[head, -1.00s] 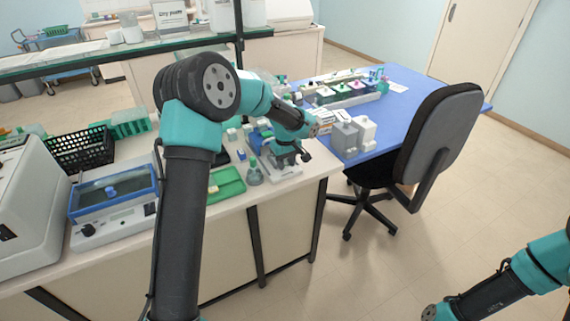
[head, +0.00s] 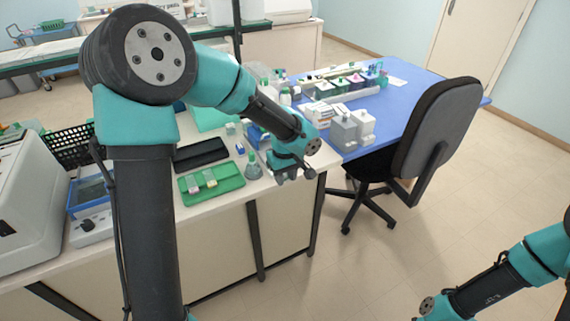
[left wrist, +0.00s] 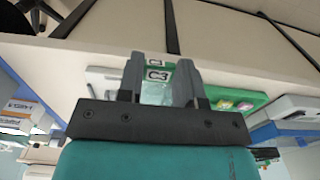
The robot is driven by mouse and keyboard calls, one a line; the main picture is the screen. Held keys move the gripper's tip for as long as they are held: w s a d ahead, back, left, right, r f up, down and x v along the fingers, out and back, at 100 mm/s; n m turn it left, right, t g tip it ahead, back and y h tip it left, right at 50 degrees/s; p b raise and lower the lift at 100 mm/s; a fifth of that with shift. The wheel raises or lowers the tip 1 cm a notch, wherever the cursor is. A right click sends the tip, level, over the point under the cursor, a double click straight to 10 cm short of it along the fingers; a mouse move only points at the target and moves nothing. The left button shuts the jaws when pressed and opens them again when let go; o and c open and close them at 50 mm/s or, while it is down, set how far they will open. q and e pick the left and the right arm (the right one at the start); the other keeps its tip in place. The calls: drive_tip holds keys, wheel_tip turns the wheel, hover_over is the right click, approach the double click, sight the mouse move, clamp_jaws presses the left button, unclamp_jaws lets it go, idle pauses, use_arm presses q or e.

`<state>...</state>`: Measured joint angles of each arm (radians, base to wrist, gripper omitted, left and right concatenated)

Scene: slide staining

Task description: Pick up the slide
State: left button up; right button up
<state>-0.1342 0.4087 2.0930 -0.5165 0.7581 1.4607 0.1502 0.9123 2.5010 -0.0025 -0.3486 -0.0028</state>
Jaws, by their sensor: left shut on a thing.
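In the left wrist view, my left gripper (left wrist: 160,66) is shut on a slide (left wrist: 157,76), which has a green and white label reading "C3". Clear glass shows below the label, between the fingers. In the head view, my left gripper (head: 287,175) is over the front right part of the bench, beside a small flask; the slide is too small to make out there. My right arm shows at the lower right, but its gripper is out of the frame.
A green tray (head: 231,183) with small pale pieces lies on the bench, left of a flask (head: 253,168). A dark flat tray (head: 201,154) lies behind it. White containers (head: 345,130) stand on the blue table. A black chair (head: 432,135) is at the right.

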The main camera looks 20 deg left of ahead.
use_arm(q)
drive_tip(key=shift+s+d+r, duration=0.1)
drive_tip(key=shift+s+d, duration=0.15)
drive_tip(key=shift+s, duration=0.3)
drive_tip(key=shift+s+d+r, duration=0.1)
drive_tip(key=shift+s+d, duration=0.15)
drive_tip(key=shift+s, duration=0.3)
drive_tip(key=shift+f, duration=0.1)
drive_tip(key=shift+w, duration=0.1)
drive_tip(key=shift+m, duration=0.4)
drive_tip(key=w+a+r, duration=0.1)
drive_tip(key=w+a, duration=0.1)
drive_tip(key=a, duration=0.3)
drive_tip(key=w+a+r, duration=0.1)
drive_tip(key=w+a, duration=0.1)
drive_tip(key=a, duration=0.3)
drive_tip(key=w+a+r, duration=0.2)
drive_tip(key=w+a, duration=0.1)
drive_tip(key=a, duration=0.2)
drive_tip(key=shift+w+a, duration=0.1)
drive_tip(key=shift+a, duration=0.1)
drive_tip(key=s+a+f, duration=0.1)
drive_tip(key=a, duration=1)
drive_tip(key=a+f, duration=0.2)
drive_tip(key=a, duration=0.9)
drive_tip(key=shift+s+a+n, duration=0.25)
drive_tip(key=shift+s+n, duration=0.15)
drive_tip(key=shift+f, duration=0.15)
drive_tip(key=shift+f, duration=3.35)
